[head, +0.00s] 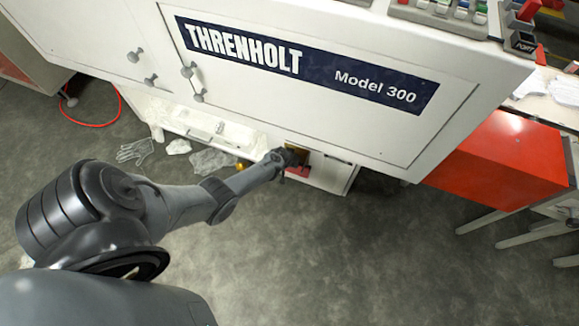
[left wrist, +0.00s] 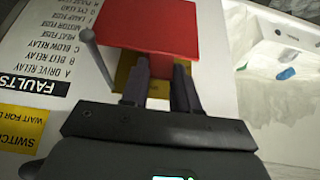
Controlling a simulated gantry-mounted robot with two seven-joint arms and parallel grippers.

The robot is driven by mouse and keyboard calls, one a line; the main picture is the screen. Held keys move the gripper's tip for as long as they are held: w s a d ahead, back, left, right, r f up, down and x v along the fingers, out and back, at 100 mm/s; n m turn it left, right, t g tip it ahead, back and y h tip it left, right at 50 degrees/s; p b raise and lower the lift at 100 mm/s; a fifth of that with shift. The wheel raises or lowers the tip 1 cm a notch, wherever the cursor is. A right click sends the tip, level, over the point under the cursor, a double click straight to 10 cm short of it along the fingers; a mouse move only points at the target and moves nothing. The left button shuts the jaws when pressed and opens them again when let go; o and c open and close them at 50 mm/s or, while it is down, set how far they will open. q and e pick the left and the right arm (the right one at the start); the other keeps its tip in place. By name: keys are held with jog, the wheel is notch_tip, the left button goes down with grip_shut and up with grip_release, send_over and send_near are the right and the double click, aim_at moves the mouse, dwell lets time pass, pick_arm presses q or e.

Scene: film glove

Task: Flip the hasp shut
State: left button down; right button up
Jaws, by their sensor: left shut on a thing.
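The red hasp (left wrist: 150,27) shows in the left wrist view as a flat red plate with a narrow red part running down between my fingers. A yellow plate (left wrist: 124,80) lies behind it on the white panel. My left gripper (left wrist: 158,85) is shut on the hasp's narrow part; the fingers partly hide the grip. In the head view my left gripper (head: 287,157) is at the low white box under the machine, with a bit of red hasp (head: 298,171) beside it. My right gripper is not in view.
A grey lever with a round knob (left wrist: 88,36) sticks out beside the red plate. The labelled panel (left wrist: 40,60) carries fault text. The THRENHOLT cabinet (head: 340,120) overhangs the work spot. A glove (head: 134,150) and crumpled film (head: 212,160) lie left. The floor in front is clear.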

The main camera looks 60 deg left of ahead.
pick_arm(q)
jog(key=shift+w+a+r, duration=0.15)
jog(key=shift+w+a, duration=0.2)
jog(key=shift+w, duration=0.1)
jog(key=shift+s, duration=0.1)
jog(key=c, duration=1.1)
grip_release()
jog(key=shift+w, duration=0.2)
jog(key=shift+o, duration=1.3)
jog(key=shift+w+a, duration=0.2)
jog(key=shift+w, duration=0.05)
jog(key=shift+w+r, duration=0.1)
jog(key=p+v, duration=0.7)
jog(key=v, duration=0.3)
jog(key=shift+s+d+r+p, duration=0.15)
jog(key=shift+s+r+p, duration=0.05)
jog(key=shift+s+p, duration=0.2)
